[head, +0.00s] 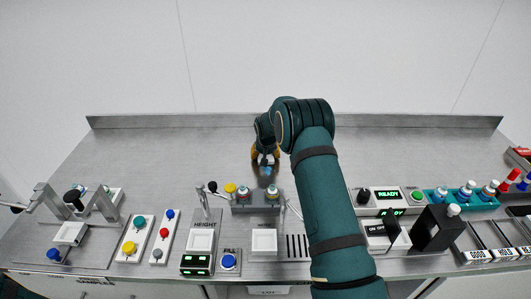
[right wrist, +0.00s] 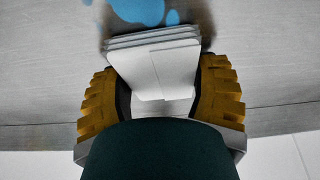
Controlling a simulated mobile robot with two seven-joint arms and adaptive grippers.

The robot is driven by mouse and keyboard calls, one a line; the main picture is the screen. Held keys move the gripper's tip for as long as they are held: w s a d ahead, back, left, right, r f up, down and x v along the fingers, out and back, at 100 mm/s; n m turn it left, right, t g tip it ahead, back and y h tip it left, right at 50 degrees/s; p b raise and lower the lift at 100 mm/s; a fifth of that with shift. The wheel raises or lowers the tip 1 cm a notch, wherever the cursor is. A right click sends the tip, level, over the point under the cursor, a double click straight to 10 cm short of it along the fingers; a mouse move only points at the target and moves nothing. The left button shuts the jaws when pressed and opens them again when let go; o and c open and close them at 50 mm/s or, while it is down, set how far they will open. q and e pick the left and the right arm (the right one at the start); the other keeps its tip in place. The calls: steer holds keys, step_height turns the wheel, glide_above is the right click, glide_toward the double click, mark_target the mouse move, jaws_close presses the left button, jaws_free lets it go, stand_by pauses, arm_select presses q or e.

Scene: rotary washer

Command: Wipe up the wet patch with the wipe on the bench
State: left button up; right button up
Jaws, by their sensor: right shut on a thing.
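The wipe (right wrist: 155,65) is a folded white stack of cloth. My right gripper (right wrist: 160,88), with yellow ridged fingers, is shut on it, and its layered edge points toward the wet patch. The wet patch (right wrist: 138,9) is blue, with smaller blots beside it, on the grey bench just beyond the wipe's edge in the right wrist view. I cannot tell whether the wipe touches the bench. In the head view my right gripper (head: 264,157) is over the back middle of the bench (head: 180,140), and a bit of blue shows just in front of it. My left gripper is not in view.
A rack with capped vials (head: 258,197) stands just in front of the gripper. Button panels (head: 132,238), a HEIGHT device (head: 200,240) and a READY display unit (head: 388,194) line the front. A blue-capped bottle rack (head: 468,197) stands right. The back bench is clear up to the low rear ledge.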

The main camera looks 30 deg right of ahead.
mark_target(266, 169)
steer(key=shift+s+a+r, duration=0.1)
steer(key=shift+s+a, duration=0.25)
steer(key=shift+s, duration=0.2)
steer(key=shift+s+a, duration=0.3)
steer(key=shift+s, duration=0.2)
steer(key=shift+s+a+f, duration=0.1)
steer(key=shift+s+a, duration=0.5)
steer(key=shift+s, duration=0.35)
steer(key=shift+s+a+f, duration=0.1)
steer(key=shift+s+a, duration=0.45)
steer(key=shift+s, duration=0.35)
steer(key=shift+s+a, duration=0.35)
steer(key=shift+s, duration=0.2)
steer(key=shift+c, duration=0.7)
steer(key=shift+s+a, duration=0.5)
steer(key=shift+s, duration=0.4)
steer(key=shift+f, duration=0.15)
steer(key=shift+w+d+b, duration=0.4)
steer(key=shift+w+d, duration=0.15)
steer(key=shift+w, duration=0.3)
steer(key=shift+w+d+b, duration=0.4)
steer(key=shift+w+d, duration=0.1)
steer(key=shift+w, duration=0.35)
steer(key=shift+c, duration=0.5)
